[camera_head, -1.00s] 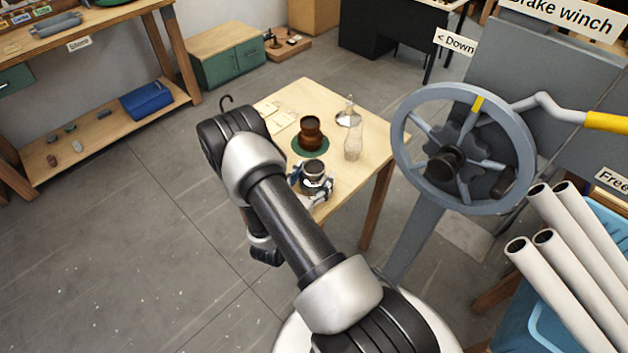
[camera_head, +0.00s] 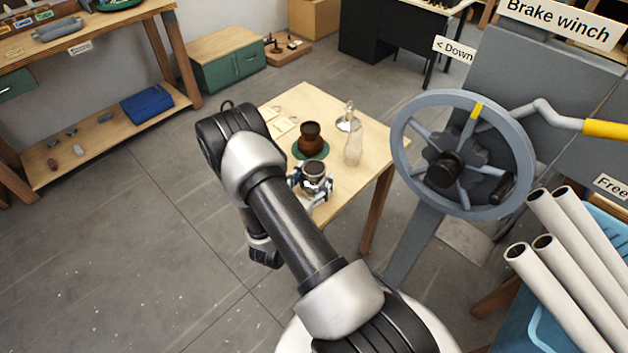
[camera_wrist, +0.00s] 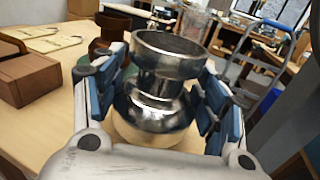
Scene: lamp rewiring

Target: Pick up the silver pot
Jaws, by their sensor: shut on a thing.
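The silver pot (camera_wrist: 158,92) is a shiny metal vessel with a wide rim, a narrow neck and a round belly. It stands upright between the fingers of my gripper (camera_wrist: 158,105) in the wrist view. My gripper is shut on it, with blue pads on both sides. In the head view the pot (camera_head: 314,169) shows small in my gripper (camera_head: 312,182), over the near part of the wooden table (camera_head: 352,190). I cannot tell whether its base touches the table.
A brown pot (camera_head: 310,138) stands on a green round mat (camera_head: 297,152) just behind. A clear glass bottle (camera_head: 353,148) stands to its right. Pale cards (camera_head: 284,125) lie at the table's left. A large winch wheel (camera_head: 402,150) rises close to the table's right.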

